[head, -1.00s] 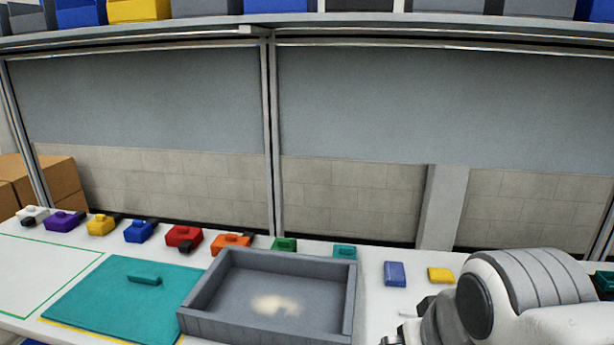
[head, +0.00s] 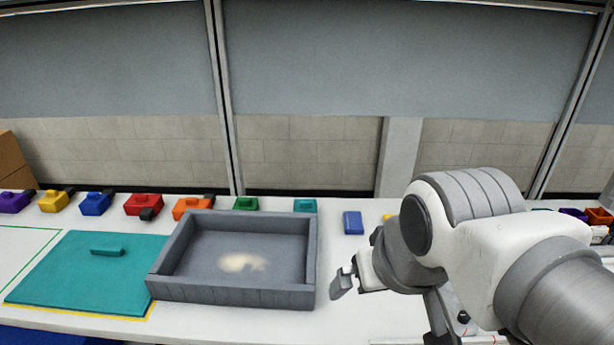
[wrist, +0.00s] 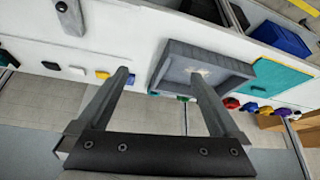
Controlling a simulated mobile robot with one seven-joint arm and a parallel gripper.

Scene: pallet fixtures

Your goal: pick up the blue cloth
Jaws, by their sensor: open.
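A small flat blue piece (head: 353,222), which looks like the folded blue cloth, lies on the white table to the right of the grey tray, in the head view. My gripper (head: 352,277) is in front of it, nearer to me and beside the tray's right wall, apart from the cloth. In the wrist view my gripper (wrist: 160,76) is open, with nothing between its two fingers.
The grey tray (head: 232,294) holds a pale patch of something. A teal board (head: 75,280) with a handle lies left of it. A yellow piece (head: 378,235) is just right of the cloth, partly behind my arm. Several coloured blocks, including a red one (head: 143,204), line the back edge.

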